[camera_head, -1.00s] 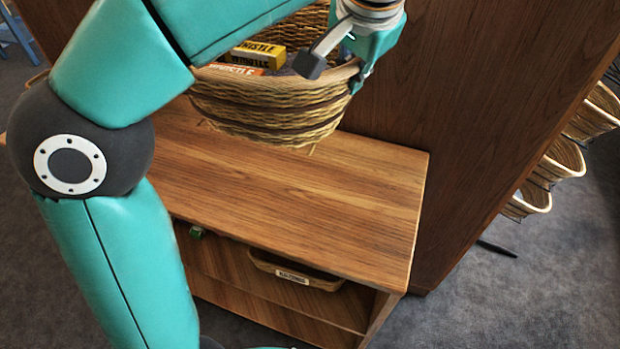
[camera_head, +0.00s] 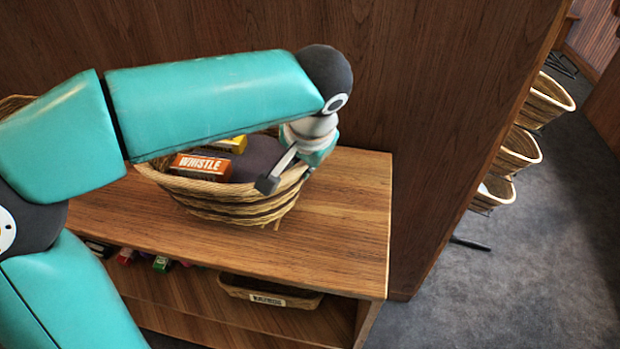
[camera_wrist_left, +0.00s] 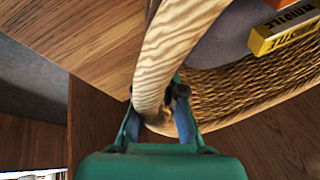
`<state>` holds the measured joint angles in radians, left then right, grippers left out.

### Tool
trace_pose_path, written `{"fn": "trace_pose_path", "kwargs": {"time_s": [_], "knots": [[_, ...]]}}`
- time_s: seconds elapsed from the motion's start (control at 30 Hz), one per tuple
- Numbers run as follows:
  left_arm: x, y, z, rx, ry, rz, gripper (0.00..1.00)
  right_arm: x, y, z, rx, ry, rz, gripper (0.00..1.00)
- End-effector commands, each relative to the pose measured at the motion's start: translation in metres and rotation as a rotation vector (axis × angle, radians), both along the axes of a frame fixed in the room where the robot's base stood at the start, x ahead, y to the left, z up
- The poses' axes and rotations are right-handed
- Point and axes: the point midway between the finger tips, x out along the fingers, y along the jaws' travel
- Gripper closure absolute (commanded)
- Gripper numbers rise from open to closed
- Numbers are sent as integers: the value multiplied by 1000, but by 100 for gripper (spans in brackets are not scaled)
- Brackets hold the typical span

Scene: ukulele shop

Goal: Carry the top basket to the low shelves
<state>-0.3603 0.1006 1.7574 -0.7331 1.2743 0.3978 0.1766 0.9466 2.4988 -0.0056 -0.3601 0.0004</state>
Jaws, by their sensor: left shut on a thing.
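The woven wicker basket (camera_head: 235,208) holds an orange box marked WHISTLE, a yellow box and a dark grey item. In the head view it is over the wooden top of the low shelves (camera_head: 345,215), upright; I cannot tell for certain whether its bottom touches the top. My left gripper (camera_head: 285,178) is shut on the basket's right rim. The left wrist view shows its fingers (camera_wrist_left: 160,110) on either side of the pale rim (camera_wrist_left: 165,50). My left arm hides the basket's back left part. My right gripper is not in view.
A rack of hanging wicker baskets (camera_head: 515,152) stands at the right, beyond a tall wooden panel (camera_head: 440,110). Inside the low shelves lie a labelled basket (camera_head: 268,292) and small coloured boxes (camera_head: 160,263). The shelf top is bare right of the held basket.

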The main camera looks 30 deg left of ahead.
Motion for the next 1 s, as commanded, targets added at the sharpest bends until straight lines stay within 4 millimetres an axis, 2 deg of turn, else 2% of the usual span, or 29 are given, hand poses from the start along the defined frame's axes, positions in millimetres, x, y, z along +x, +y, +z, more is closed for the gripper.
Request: {"fn": "trace_pose_path", "kwargs": {"time_s": [0.1,0.2,0.47,0.5,0.6,1.0], "knots": [[0,1,-17,4,1,0,100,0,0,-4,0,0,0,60],[0,1,-24,3,-1,-1,100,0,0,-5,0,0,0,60],[0,0,-25,3,-2,-1,100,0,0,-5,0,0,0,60],[0,0,-26,0,1,-1,86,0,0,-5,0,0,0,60],[0,0,-25,0,1,-1,70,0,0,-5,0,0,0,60],[0,-2,-21,0,-1,-2,68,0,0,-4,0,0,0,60]]}}
